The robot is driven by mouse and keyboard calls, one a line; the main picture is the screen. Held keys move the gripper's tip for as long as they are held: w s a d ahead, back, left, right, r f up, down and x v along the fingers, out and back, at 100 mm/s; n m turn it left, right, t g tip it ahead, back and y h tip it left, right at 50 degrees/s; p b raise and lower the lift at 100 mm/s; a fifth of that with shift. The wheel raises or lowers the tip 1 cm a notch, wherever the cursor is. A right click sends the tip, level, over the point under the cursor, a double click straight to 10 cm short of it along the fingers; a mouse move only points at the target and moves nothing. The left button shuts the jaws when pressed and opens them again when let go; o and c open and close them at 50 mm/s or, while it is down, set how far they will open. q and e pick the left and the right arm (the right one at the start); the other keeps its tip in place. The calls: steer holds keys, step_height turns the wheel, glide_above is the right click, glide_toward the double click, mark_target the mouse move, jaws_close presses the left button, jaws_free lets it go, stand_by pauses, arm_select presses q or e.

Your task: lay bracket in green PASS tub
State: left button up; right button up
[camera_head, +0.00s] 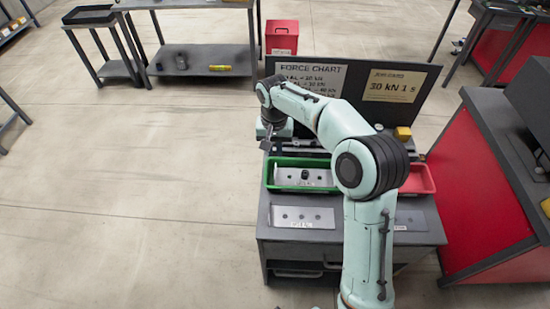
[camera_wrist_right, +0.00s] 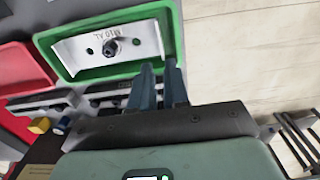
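The green tub (camera_head: 273,186) stands on the grey bench, and its rim also shows in the right wrist view (camera_wrist_right: 174,30). A pale metal bracket (camera_head: 290,177) with holes and a dark bolt-like part lies inside it. In the right wrist view the bracket (camera_wrist_right: 140,37) carries a label reading like "M10 AL" and sits within the tub walls. My right gripper (camera_head: 267,143) is beyond the tub's far left side. In the right wrist view its two fingers (camera_wrist_right: 160,68) stand apart with nothing between them, near the tub's edge. My left gripper is out of view.
A red tub (camera_head: 422,180) stands right of the green one, partly hidden by my right arm. A pale plate (camera_head: 302,217) with dark dots lies at the bench front. A dark board (camera_head: 354,84) with charts stands behind. Open floor lies to the left.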

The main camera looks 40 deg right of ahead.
step_height(320, 180, up, 2)
steer(key=shift+r, duration=0.15)
steer(key=shift+a, duration=0.1)
stand_by(0.5)
